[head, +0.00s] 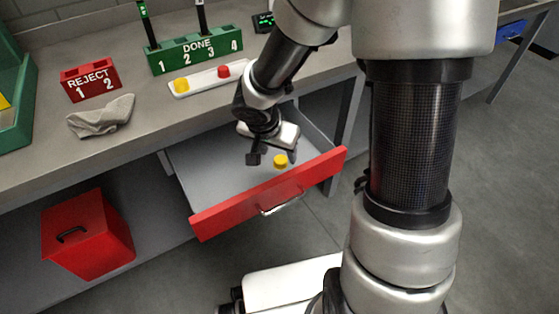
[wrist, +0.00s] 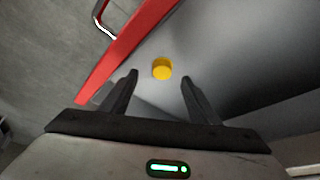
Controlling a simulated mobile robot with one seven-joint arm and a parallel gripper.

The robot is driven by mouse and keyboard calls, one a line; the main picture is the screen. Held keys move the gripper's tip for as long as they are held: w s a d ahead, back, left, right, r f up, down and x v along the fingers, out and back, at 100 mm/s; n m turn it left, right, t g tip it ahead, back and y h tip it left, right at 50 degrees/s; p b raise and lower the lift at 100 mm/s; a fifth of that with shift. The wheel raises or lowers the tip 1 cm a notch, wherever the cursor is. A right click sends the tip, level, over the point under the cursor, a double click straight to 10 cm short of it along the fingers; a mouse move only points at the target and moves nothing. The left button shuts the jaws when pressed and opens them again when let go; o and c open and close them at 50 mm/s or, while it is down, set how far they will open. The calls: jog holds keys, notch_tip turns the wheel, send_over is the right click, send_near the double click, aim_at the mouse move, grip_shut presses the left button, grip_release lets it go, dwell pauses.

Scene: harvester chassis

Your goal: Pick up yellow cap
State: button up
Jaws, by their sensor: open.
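A yellow cap (head: 280,161) lies on the floor of the open drawer (head: 215,180), near its red front. In the wrist view the cap (wrist: 162,69) shows just beyond and between the fingertips, apart from both. My gripper (head: 268,160) is open and empty, reaching down into the drawer just left of the cap in the head view. It also shows in the wrist view (wrist: 158,78).
The drawer's red front (head: 270,195) with its metal handle stands as a wall beside the cap. On the bench are a green DONE rack (head: 195,52), a red REJECT block (head: 90,80) and a grey cloth (head: 101,117). A red bin (head: 88,232) stands below left.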

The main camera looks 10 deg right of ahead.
aim_at(280, 159)
jog(key=shift+w+b+x, duration=0.15)
jog(key=shift+b+x, duration=0.25)
jog(key=shift+x, duration=0.95)
jog(key=shift+w+b+x, duration=0.15)
jog(key=shift+b+x, duration=0.2)
jog(key=shift+x, duration=1)
jog(key=shift+r, duration=0.1)
jog(key=shift+c, duration=0.3)
jog(key=c, duration=1)
